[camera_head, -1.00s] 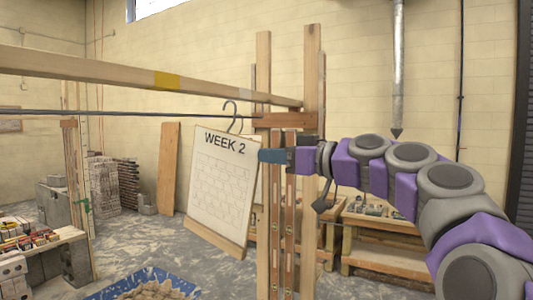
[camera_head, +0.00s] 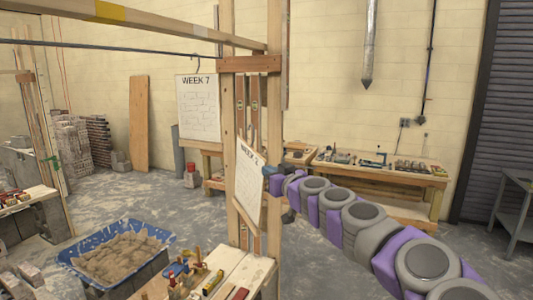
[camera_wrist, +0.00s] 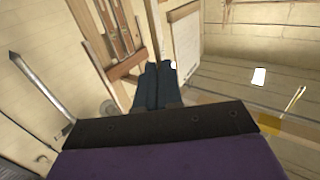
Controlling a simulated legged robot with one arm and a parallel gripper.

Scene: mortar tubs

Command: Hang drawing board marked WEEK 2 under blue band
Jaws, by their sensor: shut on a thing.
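In the head view, the drawing board marked WEEK 2 (camera_head: 247,185) is in the air, turned steeply so its face shows narrow. My gripper (camera_head: 270,172) is shut on it at its right side; its fingers also show in the wrist view (camera_wrist: 158,86). A thin edge between the fingertips there may be this board. The board's hook cannot be made out. A board marked WEEK 7 (camera_head: 198,112) hangs by a hook from the dark rod (camera_head: 100,47). The beam (camera_head: 165,24) above the rod bears a yellow band (camera_head: 110,12). No blue band is visible on it.
A wooden post frame (camera_head: 228,120) stands right behind the held board. A blue tub of mortar (camera_head: 80,226) and a bench with tools (camera_head: 242,268) are in front. A workbench (camera_head: 380,171) stands at the back right. A pointed grey pipe (camera_head: 368,50) hangs nearby.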

